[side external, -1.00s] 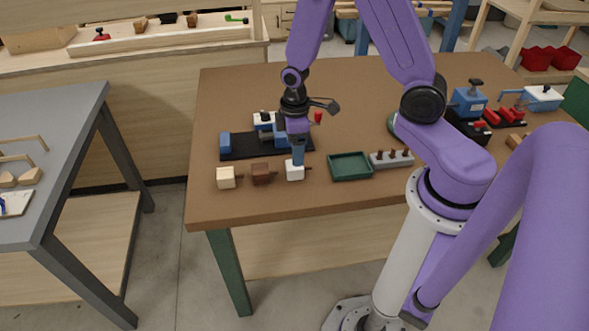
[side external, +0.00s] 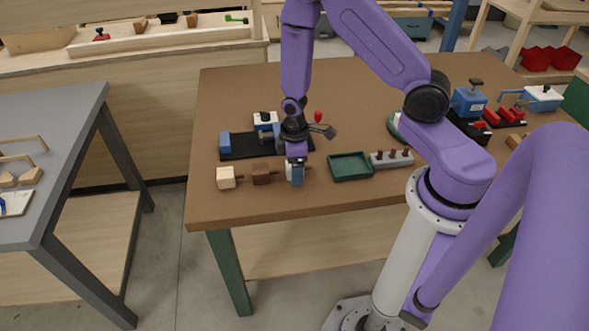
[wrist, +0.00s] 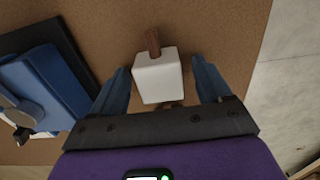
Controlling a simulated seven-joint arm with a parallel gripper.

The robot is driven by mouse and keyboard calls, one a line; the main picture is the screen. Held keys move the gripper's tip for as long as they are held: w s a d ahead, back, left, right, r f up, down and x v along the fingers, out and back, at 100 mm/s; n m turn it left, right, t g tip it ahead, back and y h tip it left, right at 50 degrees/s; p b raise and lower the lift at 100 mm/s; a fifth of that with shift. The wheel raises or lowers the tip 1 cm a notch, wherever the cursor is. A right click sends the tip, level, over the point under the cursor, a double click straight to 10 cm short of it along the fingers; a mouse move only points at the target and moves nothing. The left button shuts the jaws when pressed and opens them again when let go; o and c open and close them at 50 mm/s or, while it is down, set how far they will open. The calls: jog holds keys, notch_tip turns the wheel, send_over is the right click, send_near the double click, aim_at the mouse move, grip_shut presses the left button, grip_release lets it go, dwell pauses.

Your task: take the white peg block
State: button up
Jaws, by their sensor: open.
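The white peg block (wrist: 158,78) stands on the brown table, with a brown peg (wrist: 153,41) sticking out of its far side in the wrist view. My gripper (wrist: 163,80) is open, with one blue finger on each side of the block and a gap showing on both sides. In the side view my gripper (side external: 296,175) is low over the table and its fingers hide most of the white block (side external: 289,171).
A cream block (side external: 226,178) and a brown block (side external: 262,173) stand to the left. A green tray (side external: 350,167) and a grey rack (side external: 391,159) with brown pegs lie to the right. A black base with a blue vise (wrist: 45,85) is close by.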

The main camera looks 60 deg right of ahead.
jog(key=c, duration=1)
jog(key=shift+r, duration=0.1)
jog(key=shift+c, duration=0.2)
